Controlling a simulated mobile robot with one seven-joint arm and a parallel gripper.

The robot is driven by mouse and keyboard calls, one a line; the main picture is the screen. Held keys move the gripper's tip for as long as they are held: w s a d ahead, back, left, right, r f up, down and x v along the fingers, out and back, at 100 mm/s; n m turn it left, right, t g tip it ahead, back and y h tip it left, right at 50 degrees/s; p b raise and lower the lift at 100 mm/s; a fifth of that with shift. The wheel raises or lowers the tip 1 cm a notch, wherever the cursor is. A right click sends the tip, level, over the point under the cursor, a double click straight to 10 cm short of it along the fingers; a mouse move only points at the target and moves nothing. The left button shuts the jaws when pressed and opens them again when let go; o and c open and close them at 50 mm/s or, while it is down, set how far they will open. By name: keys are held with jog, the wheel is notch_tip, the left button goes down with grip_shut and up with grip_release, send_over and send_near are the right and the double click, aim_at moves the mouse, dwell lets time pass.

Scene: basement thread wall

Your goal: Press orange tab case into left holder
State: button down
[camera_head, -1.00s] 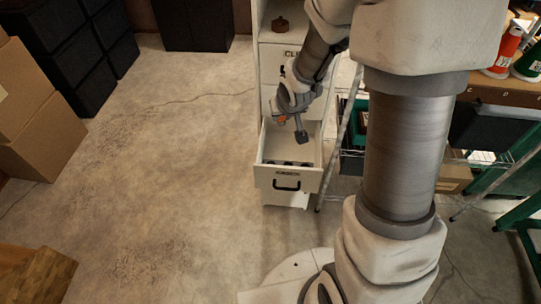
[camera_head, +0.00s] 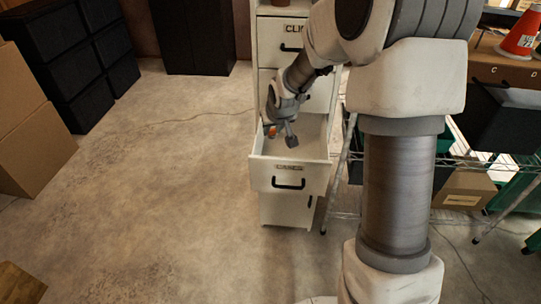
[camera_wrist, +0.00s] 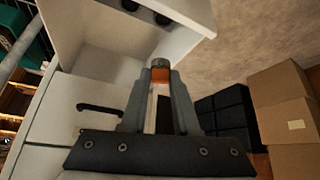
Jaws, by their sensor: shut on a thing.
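The orange tab case (camera_wrist: 160,74) is between the fingertips of my gripper (camera_wrist: 160,85) in the wrist view, dark at its top end. In the head view it is a small orange patch (camera_head: 271,131) at my gripper (camera_head: 280,134), which is over the open white drawer (camera_head: 289,176), toward its left side. Two dark round holders (camera_wrist: 162,18) show in part inside the drawer at the top of the wrist view, apart from the case; the left one (camera_wrist: 130,5) is cut by the frame edge. In the head view the drawer front hides the holders.
The drawer's side walls and front stand around the space below my gripper. A wire rack (camera_head: 345,175) with bins is close on the right. Cardboard boxes (camera_head: 40,140) and black cabinets (camera_head: 75,60) are at left. The floor (camera_head: 170,200) between is clear.

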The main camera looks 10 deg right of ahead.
jog(key=shift+w+f+b, duration=0.4)
jog(key=shift+f+b, duration=1.3)
jog(key=shift+f, duration=0.35)
jog(key=shift+w+f+b, duration=0.45)
jog(key=shift+f+b, duration=1.25)
jog(key=shift+f, duration=0.35)
jog(key=shift+w+f+b, duration=0.4)
jog(key=shift+f+b, duration=1.3)
jog(key=shift+f, duration=0.35)
jog(key=shift+f, duration=0.15)
